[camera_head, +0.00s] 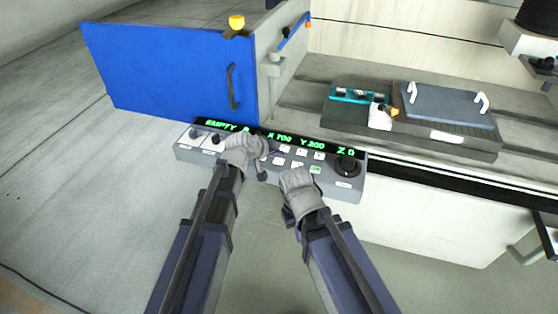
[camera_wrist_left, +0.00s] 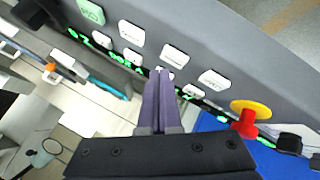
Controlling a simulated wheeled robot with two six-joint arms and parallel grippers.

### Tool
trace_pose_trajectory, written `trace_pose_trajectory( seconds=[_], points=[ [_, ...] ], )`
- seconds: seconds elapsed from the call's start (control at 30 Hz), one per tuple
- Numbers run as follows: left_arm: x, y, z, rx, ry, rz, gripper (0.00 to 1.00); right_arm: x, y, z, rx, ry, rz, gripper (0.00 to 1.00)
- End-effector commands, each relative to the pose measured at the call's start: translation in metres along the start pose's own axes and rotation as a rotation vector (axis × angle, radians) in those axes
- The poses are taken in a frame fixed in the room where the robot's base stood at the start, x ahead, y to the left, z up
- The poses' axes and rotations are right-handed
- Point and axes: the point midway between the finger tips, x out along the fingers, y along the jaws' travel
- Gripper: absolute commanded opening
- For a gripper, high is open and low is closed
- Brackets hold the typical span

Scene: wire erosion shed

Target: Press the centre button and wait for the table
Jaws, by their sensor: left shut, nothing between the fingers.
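The grey control panel (camera_head: 345,187) carries two rows of pale buttons and a green-lit display (camera_head: 282,136). The display reads EMPTY 0, X 700, Y 200, Z 0, with part blocked by my left gripper. My left gripper (camera_head: 267,152) is over the button area. In the left wrist view its fingers (camera_wrist_left: 159,73) are shut and empty, with the tips over a white button in the row nearer the display. They partly hide that button; contact cannot be told. A green button (camera_wrist_left: 90,12) is at the upper left there. My right gripper (camera_head: 298,184) is in front of the panel, its jaws unclear.
A red-and-yellow mushroom button (camera_wrist_left: 250,112) is on the panel beside the left fingers. A dark knob (camera_head: 346,167) is at the panel's right end. A blue door (camera_head: 160,70) stands behind it at left. The machine table (camera_head: 465,141) bears a plate with white handles (camera_head: 445,107).

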Motion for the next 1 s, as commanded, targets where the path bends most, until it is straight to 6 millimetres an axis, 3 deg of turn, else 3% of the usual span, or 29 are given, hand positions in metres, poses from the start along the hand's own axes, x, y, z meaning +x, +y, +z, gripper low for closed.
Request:
trace_pose_trajectory(
  seconds=[1.0],
  points=[
    [0.006, -0.0044, 0.0044, 0.0, 0.0, 0.0, 0.0, 0.0086, -0.0008, -0.0005, 0.0, 0.0, 0.0, 0.0]
  ],
)
